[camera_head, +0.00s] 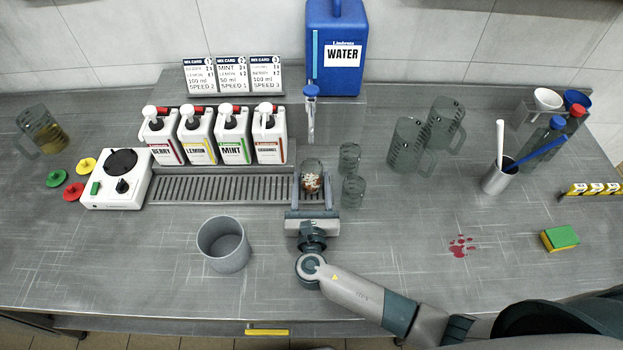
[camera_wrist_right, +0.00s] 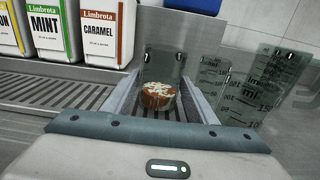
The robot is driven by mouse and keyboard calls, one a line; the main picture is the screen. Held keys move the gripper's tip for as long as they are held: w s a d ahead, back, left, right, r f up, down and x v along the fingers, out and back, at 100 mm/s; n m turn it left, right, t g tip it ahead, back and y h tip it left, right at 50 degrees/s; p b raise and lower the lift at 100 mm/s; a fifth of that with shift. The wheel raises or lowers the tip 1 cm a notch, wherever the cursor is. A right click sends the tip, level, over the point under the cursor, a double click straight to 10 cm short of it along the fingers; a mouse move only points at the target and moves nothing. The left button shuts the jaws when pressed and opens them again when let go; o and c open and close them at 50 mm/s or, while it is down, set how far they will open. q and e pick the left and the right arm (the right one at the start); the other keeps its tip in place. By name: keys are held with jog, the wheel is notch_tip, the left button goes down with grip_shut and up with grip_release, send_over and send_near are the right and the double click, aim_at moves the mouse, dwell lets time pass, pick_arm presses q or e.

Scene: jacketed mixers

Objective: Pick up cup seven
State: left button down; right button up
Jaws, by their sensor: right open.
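A small clear cup (camera_head: 312,166) with brown and white contents stands at the right end of the drain grate, below the water tap. It also shows in the right wrist view (camera_wrist_right: 158,93). I cannot read a number on it. My right gripper (camera_head: 312,182) is open, with one finger on each side of this cup; whether they touch it I cannot tell. Two other clear cups stand just right of the gripper, one behind (camera_head: 349,158) and one in front (camera_head: 353,191). My left gripper is not in view.
Four labelled jugs (camera_head: 230,135) stand behind the grate (camera_head: 220,188). A blue water tank (camera_head: 336,60) stands at the back. Large clear measuring jugs (camera_head: 407,145) stand to the right. A grey pot (camera_head: 223,244) stands front left. The right foreground has a red stain (camera_head: 461,246) and a sponge (camera_head: 560,238).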

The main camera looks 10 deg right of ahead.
aim_at(311, 171)
jog(key=shift+w+d+b, duration=0.2)
jog(key=shift+w+b, duration=0.05)
jog(key=shift+w, duration=0.6)
jog(key=shift+w+d+b, duration=0.15)
jog(key=shift+w+b, duration=0.15)
jog(key=shift+w, duration=0.55)
jog(key=shift+w+d+b, duration=0.2)
jog(key=shift+w+b, duration=0.05)
jog(key=shift+w, duration=0.6)
jog(key=c, duration=0.8)
